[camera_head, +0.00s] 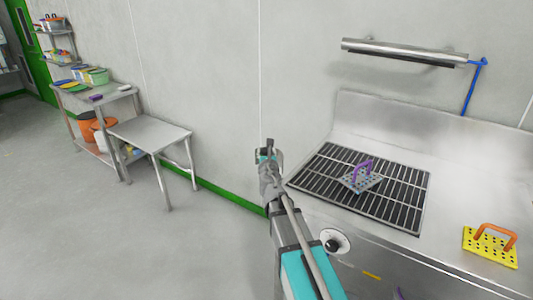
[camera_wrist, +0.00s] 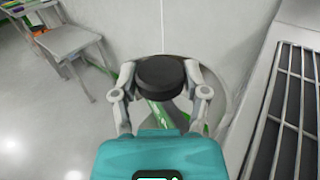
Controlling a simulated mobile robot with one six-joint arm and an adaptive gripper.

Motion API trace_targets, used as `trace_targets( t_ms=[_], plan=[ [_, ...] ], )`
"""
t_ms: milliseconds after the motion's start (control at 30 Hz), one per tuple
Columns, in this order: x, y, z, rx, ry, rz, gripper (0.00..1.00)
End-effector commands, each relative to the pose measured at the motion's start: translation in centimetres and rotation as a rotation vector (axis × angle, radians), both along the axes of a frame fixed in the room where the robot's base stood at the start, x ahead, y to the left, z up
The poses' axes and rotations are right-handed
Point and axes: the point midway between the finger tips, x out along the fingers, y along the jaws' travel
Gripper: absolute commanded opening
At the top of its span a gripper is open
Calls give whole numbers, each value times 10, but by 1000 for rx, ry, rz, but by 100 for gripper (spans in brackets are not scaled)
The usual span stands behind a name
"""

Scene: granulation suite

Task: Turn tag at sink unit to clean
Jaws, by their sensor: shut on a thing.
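The steel sink unit (camera_head: 382,130) fills the right of the head view; its edge and grating also show at the right of the wrist view (camera_wrist: 285,110). My gripper (camera_head: 268,152) is beside the left end of the unit. In the wrist view its two fingers (camera_wrist: 160,78) are shut on a black round knob (camera_wrist: 160,73). A pale round area with some green shows behind the knob; its markings are hidden. A white dial with a black centre (camera_head: 333,241) is on the unit's front. I cannot read any tag wording.
A grey perforated block with a purple handle (camera_head: 361,179) sits on the grating (camera_head: 400,195). A yellow one with an orange handle (camera_head: 488,247) lies at right. A steel table (camera_head: 150,132) stands left; open floor is between.

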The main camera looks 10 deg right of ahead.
Motion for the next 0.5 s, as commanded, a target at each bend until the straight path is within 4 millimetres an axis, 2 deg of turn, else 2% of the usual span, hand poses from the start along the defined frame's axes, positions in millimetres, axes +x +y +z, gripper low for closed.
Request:
trace_targets(
  t_ms=[500],
  plan=[
    [3, -3, 0, -1, 0, 338, 11]
  ],
)
